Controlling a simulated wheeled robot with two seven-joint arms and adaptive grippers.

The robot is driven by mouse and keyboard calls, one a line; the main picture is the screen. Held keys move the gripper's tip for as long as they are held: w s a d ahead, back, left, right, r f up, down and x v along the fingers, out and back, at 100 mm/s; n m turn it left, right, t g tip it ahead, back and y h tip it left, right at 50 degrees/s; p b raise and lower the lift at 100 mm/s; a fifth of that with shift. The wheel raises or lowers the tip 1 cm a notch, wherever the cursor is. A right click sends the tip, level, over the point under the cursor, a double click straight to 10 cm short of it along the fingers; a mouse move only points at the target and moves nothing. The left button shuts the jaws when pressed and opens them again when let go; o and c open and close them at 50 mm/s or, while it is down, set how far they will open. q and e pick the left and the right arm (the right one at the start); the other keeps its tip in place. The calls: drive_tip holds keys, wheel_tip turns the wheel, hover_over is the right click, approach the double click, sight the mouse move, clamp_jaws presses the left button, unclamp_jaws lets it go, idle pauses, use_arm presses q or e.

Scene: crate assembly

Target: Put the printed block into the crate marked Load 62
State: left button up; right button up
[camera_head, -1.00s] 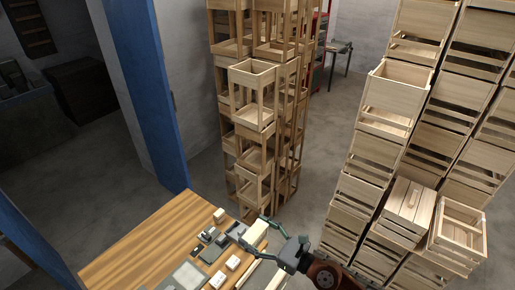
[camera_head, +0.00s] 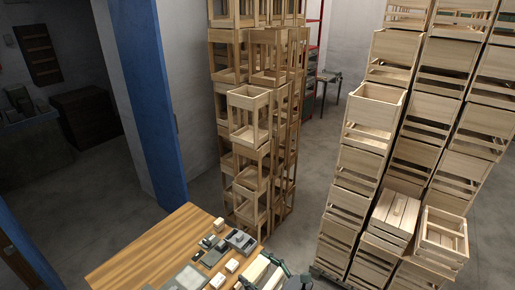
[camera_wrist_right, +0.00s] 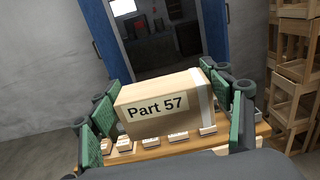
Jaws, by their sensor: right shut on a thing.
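The printed block (camera_wrist_right: 165,103) is a pale cardboard-coloured box with a white label reading "Part 57" and a light strip near one end. My right gripper (camera_wrist_right: 165,112) is shut on it, with green-padded fingers on either side, in the right wrist view. In the head view the right gripper (camera_head: 268,272) is at the bottom edge, partly cut off, and holds the pale block (camera_head: 254,269) near the table's right end. No "Load 62" marking is readable on any crate. My left gripper is not in view.
The wooden table (camera_head: 150,245) carries several small pale blocks and grey parts. Tall stacks of wooden crates stand behind it (camera_head: 249,101) and at the right (camera_head: 362,135). A blue post (camera_head: 150,100) rises at left. Grey floor is open between the stacks.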

sight(266, 270)
drive_tip(key=shift+w+d+f, duration=0.15)
drive_tip(key=shift+w+f, duration=0.05)
drive_tip(key=shift+w, duration=0.05)
drive_tip(key=shift+d+t, duration=0.15)
drive_tip(key=shift+t, duration=0.15)
drive_tip(key=shift+s+d+m+h, duration=0.2)
drive_tip(key=shift+s+m+h, duration=0.1)
drive_tip(key=shift+s, duration=0.05)
drive_tip(key=shift+s+d, duration=0.2)
drive_tip(key=d, duration=0.1)
drive_tip(key=s+d+f+m+t+h, duration=0.1)
drive_tip(key=d+m+t+h, duration=0.1)
drive_tip(key=shift+s+d+f, duration=0.2)
drive_tip(key=shift+s+d, duration=0.05)
drive_tip(key=shift+d, duration=0.1)
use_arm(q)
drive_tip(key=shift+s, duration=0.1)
use_arm(e)
drive_tip(key=s+d+f+m+t+h, duration=0.2)
drive_tip(key=s+d+m+h, duration=0.1)
drive_tip(key=d, duration=0.5)
drive_tip(key=s+d+f+m+t+h, duration=0.2)
drive_tip(key=s+d+m+h, duration=0.2)
drive_tip(key=d+h, duration=0.4)
drive_tip(key=shift+s+f+m+t+h, duration=0.2)
drive_tip(key=shift+s+m+t+h, duration=0.1)
drive_tip(key=shift+m, duration=0.1)
drive_tip(key=shift+d, duration=0.1)
